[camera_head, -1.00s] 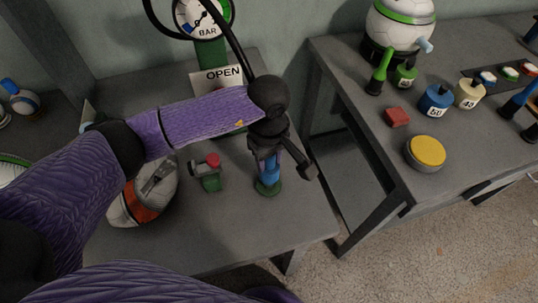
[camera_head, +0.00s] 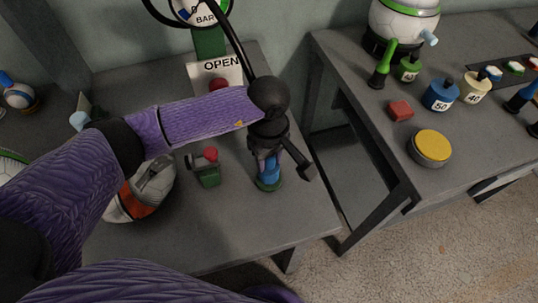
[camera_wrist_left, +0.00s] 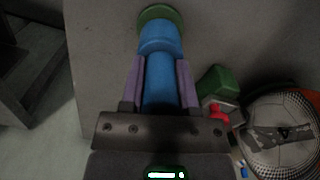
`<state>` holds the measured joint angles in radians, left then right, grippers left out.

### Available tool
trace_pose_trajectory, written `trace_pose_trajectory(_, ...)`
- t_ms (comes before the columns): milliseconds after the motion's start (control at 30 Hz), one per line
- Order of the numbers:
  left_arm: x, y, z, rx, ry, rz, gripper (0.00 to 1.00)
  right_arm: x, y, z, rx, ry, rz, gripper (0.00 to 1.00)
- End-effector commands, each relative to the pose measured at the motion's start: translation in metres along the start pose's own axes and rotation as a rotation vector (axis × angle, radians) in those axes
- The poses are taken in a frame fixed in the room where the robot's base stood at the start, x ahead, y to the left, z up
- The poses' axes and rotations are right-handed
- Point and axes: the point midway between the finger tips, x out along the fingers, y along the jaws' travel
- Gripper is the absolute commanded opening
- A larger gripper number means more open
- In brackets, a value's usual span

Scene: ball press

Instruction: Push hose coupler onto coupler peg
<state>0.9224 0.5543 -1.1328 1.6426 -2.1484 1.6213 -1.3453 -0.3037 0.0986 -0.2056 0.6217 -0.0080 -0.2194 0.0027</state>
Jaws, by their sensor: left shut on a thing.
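My left gripper (camera_head: 268,158) points down over the near table's right part, its purple fingers shut on a blue cylindrical coupler (camera_wrist_left: 160,92). In the left wrist view, the coupler is lined up with a blue peg part (camera_wrist_left: 160,32) on a round green base (camera_wrist_left: 152,12). The green base also shows in the head view (camera_head: 270,186), right under the blue piece. Gripper and coupler look upright over it. I cannot tell how far the coupler sits over the peg. A black hose (camera_head: 238,50) runs from the gauge down behind my left wrist. My right gripper is out of view.
A green fixture with a red knob (camera_head: 208,168) stands just left of the peg. A white and orange ball (camera_head: 135,200) is further left. An OPEN sign (camera_head: 214,70) stands behind. A second table with weights and a yellow-topped button (camera_head: 430,147) is across a gap.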

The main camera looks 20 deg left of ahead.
Motion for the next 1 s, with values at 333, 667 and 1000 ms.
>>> trace_pose_trajectory(333, 0.009, 0.0, 0.0, 0.0, 0.0, 0.0, 0.43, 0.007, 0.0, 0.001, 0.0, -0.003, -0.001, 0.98)
trace_pose_trajectory(667, 0.008, 0.0, 0.0, 0.0, 0.0, 0.0, 0.8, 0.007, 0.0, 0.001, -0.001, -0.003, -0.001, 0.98)
trace_pose_trajectory(1000, -0.043, 0.001, -0.001, 0.001, 0.004, 0.005, 0.8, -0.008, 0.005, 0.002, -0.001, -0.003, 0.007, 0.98)
